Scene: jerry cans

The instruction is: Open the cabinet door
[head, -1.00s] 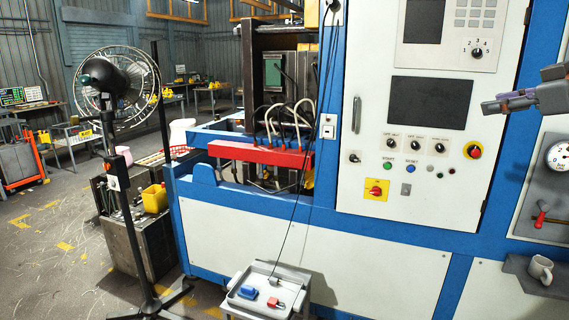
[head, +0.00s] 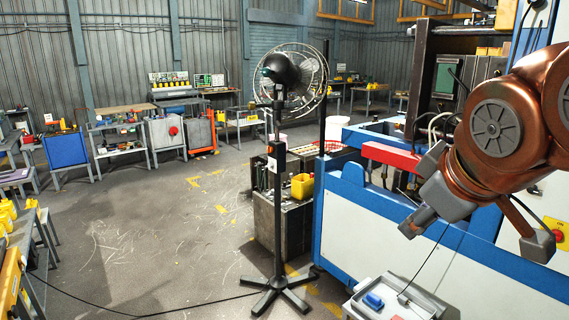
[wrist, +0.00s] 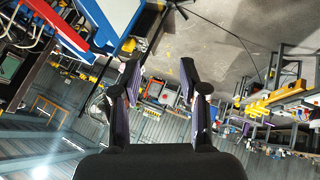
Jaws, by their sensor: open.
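The cabinet door is the white control panel on the blue-framed machine, seen whole in the earlier head view. Now my copper-coloured arm covers most of that area at the right of the head view. Only a small pale part with a red knob (head: 554,230) shows at the right edge; the door handle is out of sight. My gripper (wrist: 158,72) shows in the wrist view with its two dark, purple-padded fingers apart and nothing between them. It points at the open room, not at the door. The machine (wrist: 112,22) is at the upper left there.
A black stand fan (head: 278,180) stands left of the machine beside a grey cabinet with a yellow container (head: 302,187). A small grey tray cart (head: 385,300) stands before the machine. Workbenches line the back wall. The floor (head: 170,240) at left centre is clear.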

